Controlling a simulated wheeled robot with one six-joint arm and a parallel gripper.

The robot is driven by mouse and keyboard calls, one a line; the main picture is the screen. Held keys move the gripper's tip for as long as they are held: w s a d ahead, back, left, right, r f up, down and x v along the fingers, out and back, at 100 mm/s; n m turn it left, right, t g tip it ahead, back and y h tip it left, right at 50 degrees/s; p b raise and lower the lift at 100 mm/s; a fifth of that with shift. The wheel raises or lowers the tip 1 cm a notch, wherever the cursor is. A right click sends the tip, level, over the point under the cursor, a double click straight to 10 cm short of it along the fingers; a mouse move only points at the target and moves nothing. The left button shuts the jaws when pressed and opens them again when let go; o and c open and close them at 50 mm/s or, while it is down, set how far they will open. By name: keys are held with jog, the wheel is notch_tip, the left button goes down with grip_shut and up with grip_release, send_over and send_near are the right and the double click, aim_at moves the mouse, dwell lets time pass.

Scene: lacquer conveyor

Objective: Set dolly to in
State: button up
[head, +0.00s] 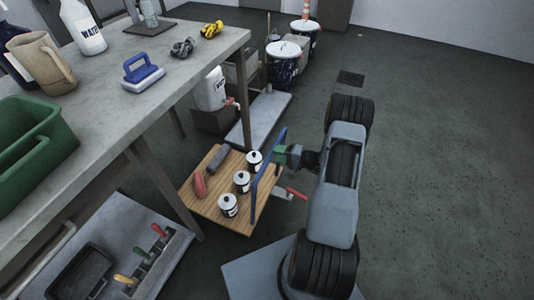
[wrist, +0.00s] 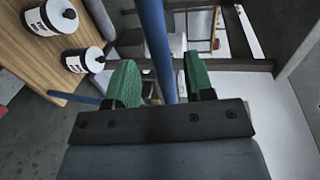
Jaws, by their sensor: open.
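The dolly (head: 208,208) is a low wooden platform on the floor, partly beneath the table's edge. My gripper (head: 285,155) is at the upper part of this handle. In the wrist view my green fingers (wrist: 162,85) are open, with the blue bar (wrist: 153,35) passing between them. Whether either finger touches the bar I cannot tell.
A table (head: 110,110) with a mug, bottles and a blue-handled tool stands at left. A tray (head: 150,275) with coloured-handled levers lies low at front left. Drums (head: 284,68) stand at the back. The floor on the right (head: 450,150) is clear.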

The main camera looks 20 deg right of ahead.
jog(key=shift+b+x, duration=0.35)
jog(key=shift+x, duration=2.55)
grip_shut()
